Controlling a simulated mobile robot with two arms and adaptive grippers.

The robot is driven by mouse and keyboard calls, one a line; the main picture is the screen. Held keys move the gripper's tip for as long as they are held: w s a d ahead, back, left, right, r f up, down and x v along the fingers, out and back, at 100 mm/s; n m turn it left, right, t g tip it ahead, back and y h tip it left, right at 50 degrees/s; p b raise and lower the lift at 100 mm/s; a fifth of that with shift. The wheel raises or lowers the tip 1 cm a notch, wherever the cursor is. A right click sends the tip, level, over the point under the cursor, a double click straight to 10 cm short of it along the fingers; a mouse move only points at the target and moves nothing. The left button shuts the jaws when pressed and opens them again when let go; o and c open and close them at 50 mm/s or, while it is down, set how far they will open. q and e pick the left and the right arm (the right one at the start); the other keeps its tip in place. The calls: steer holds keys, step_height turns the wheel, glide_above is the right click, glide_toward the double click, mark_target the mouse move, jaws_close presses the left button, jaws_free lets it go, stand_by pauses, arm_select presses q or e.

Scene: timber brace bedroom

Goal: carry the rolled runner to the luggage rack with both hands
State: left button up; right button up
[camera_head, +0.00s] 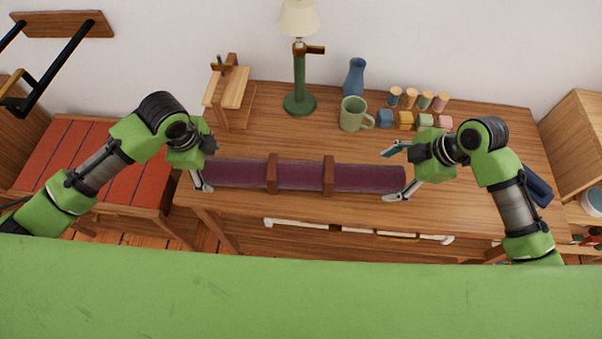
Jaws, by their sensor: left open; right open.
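The rolled runner (300,175) is a purple roll with two brown straps. It lies lengthwise along the front of the wooden table (465,205). My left gripper (203,165) is open at the roll's left end; whether it touches cannot be told. My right gripper (394,172) is open at the roll's right end, its fingers spread on the far and near sides. The luggage rack is probably the low wooden stand with a red slatted top (110,165), left of the table, partly behind my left arm.
A green lamp (299,85), a green mug (352,115), a blue vase (355,78), small coloured blocks (404,121) and a wooden stand (232,95) are at the table's back. A dark blue object (537,186) lies at the right. A wall bracket (62,24) is above the red-topped stand.

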arm_select(q)
steer(key=shift+w+f, duration=0.2)
steer(key=shift+f, duration=0.7)
steer(key=shift+w+f, duration=0.15)
steer(key=shift+f, duration=0.75)
steer(key=shift+w+f, duration=0.2)
steer(key=shift+f, duration=0.7)
arm_select(e)
steer(key=shift+x, duration=2.75)
arm_select(q)
steer(key=shift+a, duration=0.1)
arm_select(e)
steer(key=shift+r, duration=0.1)
arm_select(q)
steer(key=shift+c, duration=0.5)
arm_select(e)
steer(key=shift+c, duration=0.5)
arm_select(q)
jaws_close()
arm_select(e)
jaws_close()
arm_select(q)
steer(key=shift+w+r, duration=0.15)
steer(key=shift+r, duration=0.05)
arm_select(e)
steer(key=shift+w+r, duration=0.15)
steer(key=shift+r, duration=0.05)
